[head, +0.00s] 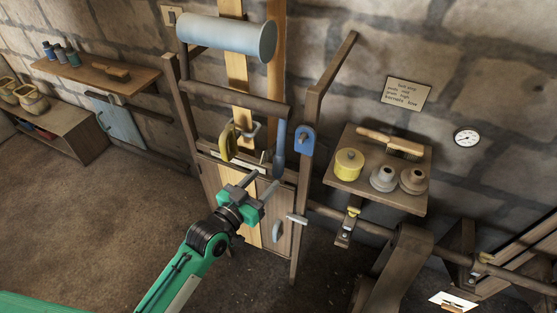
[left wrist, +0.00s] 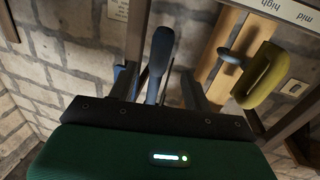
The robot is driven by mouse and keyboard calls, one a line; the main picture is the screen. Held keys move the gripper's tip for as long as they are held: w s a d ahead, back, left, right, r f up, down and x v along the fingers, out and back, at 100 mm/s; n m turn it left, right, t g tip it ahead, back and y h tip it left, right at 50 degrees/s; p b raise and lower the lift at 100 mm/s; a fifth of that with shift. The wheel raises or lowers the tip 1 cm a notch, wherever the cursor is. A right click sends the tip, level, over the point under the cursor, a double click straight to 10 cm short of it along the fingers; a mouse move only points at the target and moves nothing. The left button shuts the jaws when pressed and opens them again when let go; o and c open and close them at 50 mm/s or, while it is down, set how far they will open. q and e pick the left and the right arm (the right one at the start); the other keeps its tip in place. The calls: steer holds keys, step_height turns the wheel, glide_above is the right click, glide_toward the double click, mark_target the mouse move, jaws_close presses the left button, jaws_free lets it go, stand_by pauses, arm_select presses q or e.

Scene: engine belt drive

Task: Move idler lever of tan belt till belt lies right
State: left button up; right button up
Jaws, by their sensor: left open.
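A tan belt (head: 240,72) runs down past the blue-grey drum (head: 228,40) in the wooden frame; part of it shows in the left wrist view (left wrist: 213,75). A lever with a blue-grey handle (head: 280,148) stands upright at the frame's right side. An olive-yellow curved handle (head: 227,143) sits by the belt to its left. I cannot tell for sure which handle is the idler's. My left gripper (head: 262,182) is open, just below the blue handle. In the left wrist view the blue handle (left wrist: 160,62) appears between the fingers, with no clear contact. My right gripper is not in view.
A label plate reading "mid" and "high" (left wrist: 285,10) is near the olive handle. A blue bracket (head: 304,140) is on the right post. A shelf (head: 345,170) with a yellow tin, brush and spools stands to the right. Floor at left is clear.

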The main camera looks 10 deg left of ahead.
mark_target(275, 168)
arm_select(q)
steer(key=p+x, duration=0.2)
steer(key=x, duration=0.6)
jaws_close()
steer(key=shift+a, duration=0.1)
